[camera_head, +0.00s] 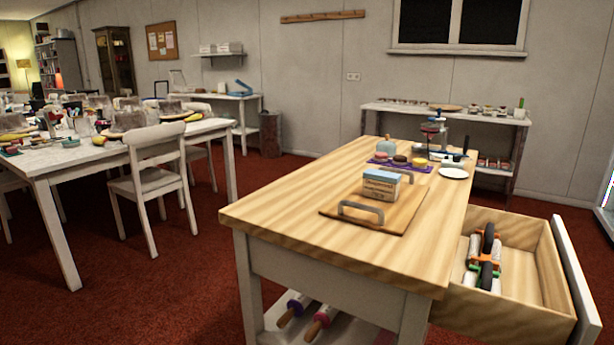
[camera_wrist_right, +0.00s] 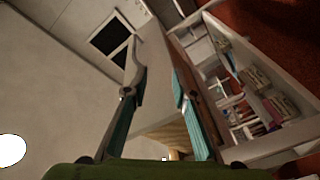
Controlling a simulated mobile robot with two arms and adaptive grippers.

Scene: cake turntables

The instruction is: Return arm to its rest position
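My right gripper (camera_wrist_right: 158,82) shows in the right wrist view. Its two teal-padded fingers stand apart, and I see nothing held between them. Neither arm nor gripper shows in the head view. My left gripper is in neither view.
A wooden-topped table (camera_head: 290,220) stands ahead, bearing a board (camera_head: 340,212) with a box (camera_head: 380,186). An open drawer (camera_head: 530,262) juts out at its right, holding rollers and a black tool. A white dining table (camera_head: 50,165) and chair (camera_head: 150,180) stand left.

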